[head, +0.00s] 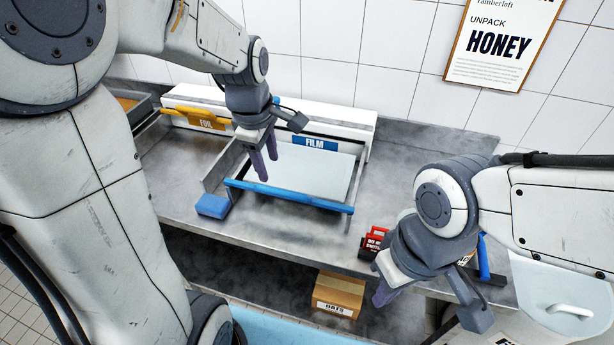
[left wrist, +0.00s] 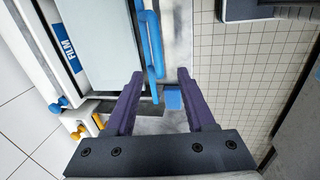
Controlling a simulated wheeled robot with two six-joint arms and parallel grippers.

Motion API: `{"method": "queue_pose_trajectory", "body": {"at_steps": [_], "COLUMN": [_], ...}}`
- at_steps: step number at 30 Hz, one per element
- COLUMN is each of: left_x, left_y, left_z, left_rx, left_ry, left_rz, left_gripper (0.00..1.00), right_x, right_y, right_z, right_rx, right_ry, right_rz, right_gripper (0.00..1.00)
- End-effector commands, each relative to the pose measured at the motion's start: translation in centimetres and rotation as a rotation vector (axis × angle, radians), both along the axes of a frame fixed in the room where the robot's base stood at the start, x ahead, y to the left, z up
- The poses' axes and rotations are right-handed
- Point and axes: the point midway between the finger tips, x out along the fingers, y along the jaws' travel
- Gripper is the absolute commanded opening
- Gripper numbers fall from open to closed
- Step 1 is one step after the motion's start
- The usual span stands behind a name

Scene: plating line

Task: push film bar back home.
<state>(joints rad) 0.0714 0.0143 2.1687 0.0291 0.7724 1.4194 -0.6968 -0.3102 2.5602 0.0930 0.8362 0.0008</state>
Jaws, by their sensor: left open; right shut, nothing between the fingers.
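The film dispenser carries a blue FILM label (head: 315,143). Its blue film bar (head: 290,197) lies across the front, away from the white housing, with a pale sheet (head: 310,170) between them. A blue block (head: 213,206) is at the bar's left end. My left gripper (head: 264,168) is open and empty over the left part of the sheet, behind the bar in the picture. In the left wrist view the bar (left wrist: 150,45) shows beyond the fingertips, and the blue block (left wrist: 173,97) shows between the fingers. My right gripper (head: 384,294) is shut and empty near the counter's front right.
A yellow foil bar (head: 190,115) sits close to its housing at the left. A small red item (head: 373,243) stands beside my right gripper. A cardboard box (head: 338,294) is on the lower shelf. The counter in front of the film bar is clear.

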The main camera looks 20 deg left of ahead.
Motion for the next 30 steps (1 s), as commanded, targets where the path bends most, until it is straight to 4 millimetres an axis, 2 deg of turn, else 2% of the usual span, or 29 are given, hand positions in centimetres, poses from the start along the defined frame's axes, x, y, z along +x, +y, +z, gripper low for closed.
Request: {"method": "queue_pose_trajectory", "body": {"at_steps": [5, 18, 24, 30], "left_x": [0.8, 2.3, 2.6, 2.6], "left_y": [-0.3, -0.9, -0.8, -0.7], "left_z": [-1.1, -8.6, -10.1, -10.3], "left_rx": [-0.006, -0.005, -0.005, -0.004], "left_ry": [0.002, 0.003, -0.001, -0.002], "left_rz": [0.031, 0.019, 0.021, 0.022], "left_gripper": [0.55, 0.55, 0.55, 0.55], "right_x": [0.0, 0.0, 0.0, 0.0], "right_y": [0.0, 0.0, 0.0, 0.0], "right_z": [0.1, 0.9, 1.0, 1.0], "right_rx": [0.000, 0.000, 0.000, 0.000], "right_ry": [0.000, 0.000, 0.000, 0.000], "right_rz": [0.000, 0.000, 0.000, 0.000], "right_gripper": [0.00, 0.00, 0.00, 0.00]}}
